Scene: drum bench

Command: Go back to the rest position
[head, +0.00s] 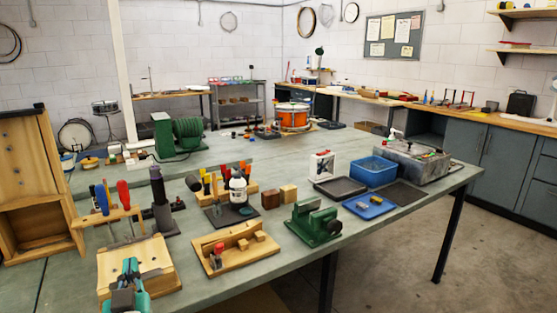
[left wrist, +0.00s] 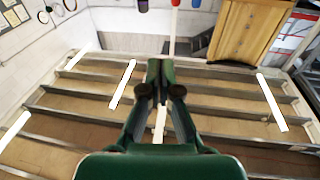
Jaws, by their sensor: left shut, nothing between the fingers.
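My left gripper (head: 130,267) is at the bottom left of the head view, over or in front of a wooden board (head: 152,262) at the bench's near edge. Whether it touches the board I cannot tell. In the left wrist view its green fingers (left wrist: 160,68) are closed together with nothing between them. My right gripper is not in view.
The bench (head: 370,232) carries a wooden rack with screwdrivers (head: 124,195), a wooden jig (head: 236,247), a green vise (head: 315,225) and a blue bin (head: 374,171). An orange drum (head: 293,116) stands farther back. Open floor (head: 500,230) lies to the right.

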